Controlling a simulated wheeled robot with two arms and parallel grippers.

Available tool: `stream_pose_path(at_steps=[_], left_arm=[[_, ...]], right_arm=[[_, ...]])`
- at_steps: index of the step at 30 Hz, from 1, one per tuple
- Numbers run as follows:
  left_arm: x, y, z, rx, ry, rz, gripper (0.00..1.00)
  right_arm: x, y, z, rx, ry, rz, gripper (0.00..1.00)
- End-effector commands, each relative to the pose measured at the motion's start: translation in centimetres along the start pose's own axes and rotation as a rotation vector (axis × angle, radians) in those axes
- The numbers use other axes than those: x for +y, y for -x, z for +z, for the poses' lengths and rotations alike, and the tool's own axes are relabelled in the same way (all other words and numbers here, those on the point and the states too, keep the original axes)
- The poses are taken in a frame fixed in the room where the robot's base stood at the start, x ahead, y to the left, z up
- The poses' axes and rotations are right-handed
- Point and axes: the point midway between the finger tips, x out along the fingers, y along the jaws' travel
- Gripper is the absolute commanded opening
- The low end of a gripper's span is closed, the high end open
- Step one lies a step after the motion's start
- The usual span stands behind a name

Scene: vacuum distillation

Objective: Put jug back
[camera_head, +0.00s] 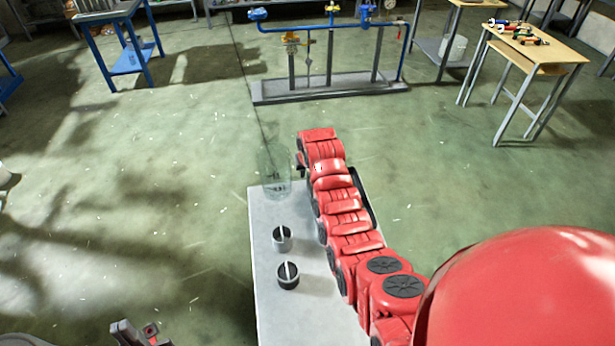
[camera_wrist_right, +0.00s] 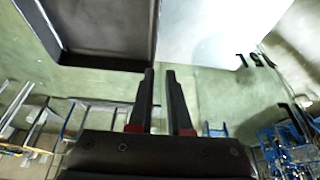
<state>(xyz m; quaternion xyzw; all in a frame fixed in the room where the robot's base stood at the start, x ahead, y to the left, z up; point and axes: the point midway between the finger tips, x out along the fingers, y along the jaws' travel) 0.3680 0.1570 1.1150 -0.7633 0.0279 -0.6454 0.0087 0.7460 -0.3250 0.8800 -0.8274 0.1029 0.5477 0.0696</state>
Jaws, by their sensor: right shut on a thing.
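A clear glass jug (camera_head: 273,172) is at the far left corner of the white table (camera_head: 300,318) in the head view. It is see-through, so I cannot tell whether its base touches the table. My right gripper (camera_head: 300,160) is shut on the jug at its right side. In the right wrist view the fingers (camera_wrist_right: 167,98) are close together with a narrow gap, and the jug is barely visible apart from dark markings (camera_wrist_right: 256,60). My left gripper (camera_head: 140,334) is at the bottom left, away from the table; its opening is unclear.
Two dark round knobs with light bars, one farther (camera_head: 282,240) and one nearer (camera_head: 288,277), are on the table in front of the jug. A dark tray (camera_head: 364,197) lies partly behind my right arm. A pipe stand (camera_head: 330,88) is beyond open floor.

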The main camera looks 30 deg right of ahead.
Motion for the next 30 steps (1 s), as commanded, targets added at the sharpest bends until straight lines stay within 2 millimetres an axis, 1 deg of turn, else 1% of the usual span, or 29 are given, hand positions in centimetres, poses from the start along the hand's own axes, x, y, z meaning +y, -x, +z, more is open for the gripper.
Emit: stream_pose_path(at_steps=[7, 8, 12, 16, 19, 25, 30], left_arm=[[0.0, -0.3, -0.1, 0.000, 0.000, 0.000, 0.00], [0.0, -0.6, -0.1, 0.000, 0.000, 0.000, 0.00], [-0.1, -1.7, -0.3, 0.000, 0.000, 0.000, 0.00], [-0.1, -2.1, -0.4, 0.000, 0.000, 0.000, 0.00], [-0.1, -2.1, -0.3, 0.000, 0.000, 0.000, 0.00], [-0.1, -2.0, -0.3, 0.000, 0.000, 0.000, 0.00], [-0.1, -1.4, -0.2, 0.000, 0.000, 0.000, 0.00]], right_arm=[[0.5, -0.3, -0.5, -0.001, -0.001, 0.000, 0.00], [0.5, -0.4, -0.4, -0.003, -0.001, -0.001, 0.00], [0.5, -1.9, 0.5, -0.008, -0.001, 0.000, 0.00], [0.5, -3.1, 0.8, -0.006, 0.000, 0.000, 0.00], [0.5, -3.5, 0.8, 0.001, 0.000, 0.000, 0.00], [0.5, -3.6, 0.9, 0.001, 0.000, 0.000, 0.00], [0.4, -4.2, 1.2, 0.000, 0.000, -0.001, 0.00]])
